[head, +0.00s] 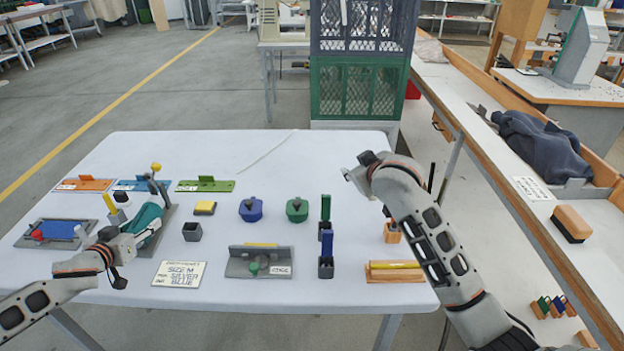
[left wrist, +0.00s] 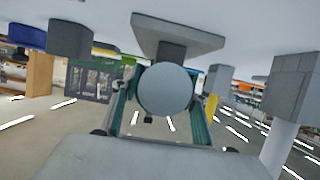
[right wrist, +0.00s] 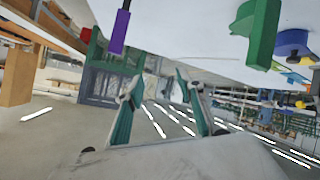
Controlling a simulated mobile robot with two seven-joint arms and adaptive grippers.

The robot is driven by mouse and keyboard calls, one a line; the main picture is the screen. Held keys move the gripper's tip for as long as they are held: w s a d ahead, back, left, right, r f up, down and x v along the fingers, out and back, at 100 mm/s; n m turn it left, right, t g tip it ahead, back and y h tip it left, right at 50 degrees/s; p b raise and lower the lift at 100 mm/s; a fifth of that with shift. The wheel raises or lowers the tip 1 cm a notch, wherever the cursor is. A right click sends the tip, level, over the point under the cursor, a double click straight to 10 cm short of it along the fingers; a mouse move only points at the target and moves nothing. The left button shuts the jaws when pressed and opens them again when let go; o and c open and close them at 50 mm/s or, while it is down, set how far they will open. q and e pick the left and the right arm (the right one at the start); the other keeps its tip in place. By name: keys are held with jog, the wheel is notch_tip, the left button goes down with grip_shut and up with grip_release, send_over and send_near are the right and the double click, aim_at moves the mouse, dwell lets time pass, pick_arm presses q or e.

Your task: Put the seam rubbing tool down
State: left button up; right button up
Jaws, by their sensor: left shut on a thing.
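My left gripper (head: 148,222) is at the left of the white table, just above its top, beside the grey press with a yellow-knobbed lever (head: 156,168). In the left wrist view it is shut on a grey, round-ended piece (left wrist: 165,89), which I take for the seam rubbing tool. Only this round end shows clearly; the fingers hide the rest. A grey plate and post (left wrist: 178,28) show right behind it, and I cannot tell whether they touch. My right gripper (head: 360,170) is raised over the right part of the table, open and empty in the right wrist view (right wrist: 163,105).
A grey cup (head: 192,232), a yellow pad (head: 205,208), blue (head: 250,210) and green (head: 297,210) round containers and a grey fixture (head: 240,265) stand mid-table. A label card (head: 180,273) lies at the front. A blue-topped tray (head: 60,231) is at far left. The table's back middle is largely clear.

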jog(key=s+d+m+t+h, duration=0.1)
jog(key=s+d+m+h, duration=0.1)
jog(key=d+m, duration=0.5)
jog(key=shift+d+x, duration=0.15)
jog(key=shift+x, duration=1.75)
jog(key=shift+d+x, duration=0.15)
jog(key=shift+x, duration=1.75)
jog(key=shift+d+x, duration=0.15)
jog(key=shift+x, duration=1.8)
jog(key=shift+s+f, duration=0.1)
grip_shut()
